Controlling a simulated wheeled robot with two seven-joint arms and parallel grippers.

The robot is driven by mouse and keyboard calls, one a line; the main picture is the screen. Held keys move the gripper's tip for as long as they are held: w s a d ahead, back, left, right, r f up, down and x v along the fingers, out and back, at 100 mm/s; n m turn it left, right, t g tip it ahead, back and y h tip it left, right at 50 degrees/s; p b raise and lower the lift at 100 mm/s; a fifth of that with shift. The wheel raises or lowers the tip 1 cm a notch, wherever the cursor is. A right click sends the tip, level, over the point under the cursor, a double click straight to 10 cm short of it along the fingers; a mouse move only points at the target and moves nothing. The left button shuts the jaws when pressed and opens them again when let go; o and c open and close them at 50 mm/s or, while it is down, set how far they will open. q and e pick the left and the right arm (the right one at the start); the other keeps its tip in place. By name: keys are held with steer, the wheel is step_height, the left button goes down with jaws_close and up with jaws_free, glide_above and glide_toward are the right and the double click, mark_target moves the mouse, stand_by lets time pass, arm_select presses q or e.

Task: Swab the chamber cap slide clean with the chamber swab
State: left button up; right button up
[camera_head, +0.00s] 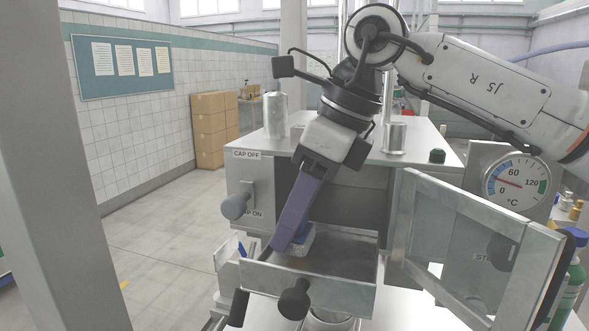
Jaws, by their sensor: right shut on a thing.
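My right gripper (316,172) reaches down from above into the front opening of the steel chamber. It is shut on a long purple-grey handle, which I take to be the chamber swab (293,212). The swab slants down to the left. Its lower end is beside a small pale blue and white block (301,241); I cannot tell whether the two are joined or touching. A metal tray-like floor (345,262) lies below. I cannot tell which part is the cap slide. My left gripper is out of view.
A black knob (294,299) sticks out at the front. A dial thermometer (517,182) is at the right. Metal canisters (275,115) stand on the top. A green bottle (570,285) is at far right.

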steer(key=shift+s+r+p, duration=0.15)
steer(key=shift+r+p, duration=0.2)
steer(key=shift+r, duration=0.25)
steer(key=shift+s+r+p, duration=0.15)
steer(key=shift+r+p, duration=0.15)
steer(key=shift+r, duration=0.25)
steer(key=shift+w+r+p, duration=0.15)
steer(key=shift+r+p, duration=1.3)
steer(key=shift+r, duration=0.25)
steer(key=shift+f, duration=0.1)
